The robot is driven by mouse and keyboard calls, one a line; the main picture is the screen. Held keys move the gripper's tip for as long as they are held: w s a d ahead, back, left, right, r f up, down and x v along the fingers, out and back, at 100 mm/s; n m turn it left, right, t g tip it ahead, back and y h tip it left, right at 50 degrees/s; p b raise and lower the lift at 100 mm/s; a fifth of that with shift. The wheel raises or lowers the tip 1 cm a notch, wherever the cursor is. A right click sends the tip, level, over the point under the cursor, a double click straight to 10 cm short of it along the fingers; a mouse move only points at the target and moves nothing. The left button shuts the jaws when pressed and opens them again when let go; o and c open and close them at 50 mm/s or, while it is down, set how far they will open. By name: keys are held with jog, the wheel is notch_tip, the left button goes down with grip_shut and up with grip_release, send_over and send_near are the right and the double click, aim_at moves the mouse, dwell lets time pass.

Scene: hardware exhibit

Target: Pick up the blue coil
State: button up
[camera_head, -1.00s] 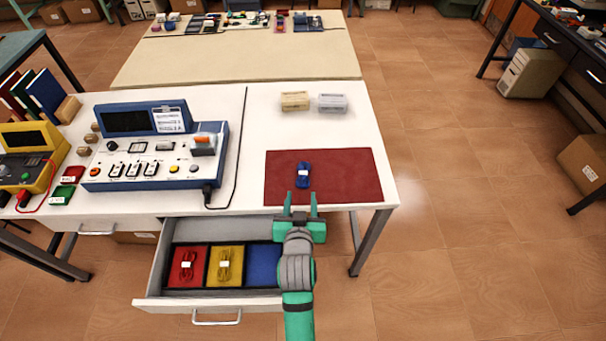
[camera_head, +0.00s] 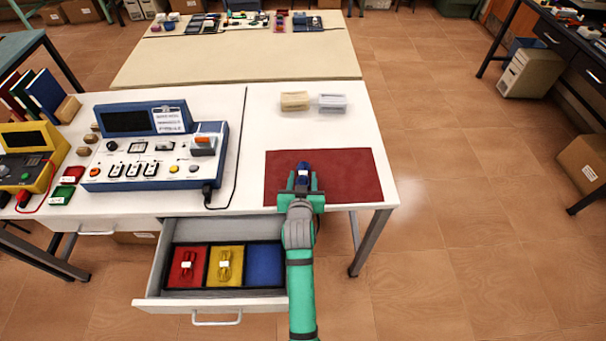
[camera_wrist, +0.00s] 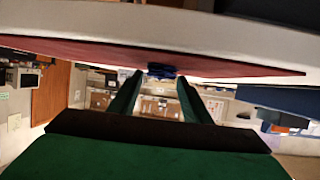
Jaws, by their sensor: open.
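The blue coil (camera_head: 303,168) with a white band lies on the dark red mat (camera_head: 350,178) at the front right of the white table. My gripper (camera_head: 302,183) is open over the front part of the mat, and its fingers partly hide the coil. In the wrist view the coil (camera_wrist: 161,70) shows beyond the fingertips, centred between the two green fingers (camera_wrist: 158,90). I cannot tell whether either finger touches it. The mat (camera_wrist: 90,55) appears as a thin red strip there.
An open drawer (camera_head: 222,300) below the table holds a red coil (camera_head: 187,267) and a yellow coil (camera_head: 224,266) in their compartments; its blue compartment (camera_head: 264,266) is empty. A blue-and-white instrument panel (camera_head: 150,165) stands left.

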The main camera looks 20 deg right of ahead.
jog(key=shift+w+d+f, duration=0.1)
jog(key=shift+w, duration=0.15)
jog(key=c, duration=0.8)
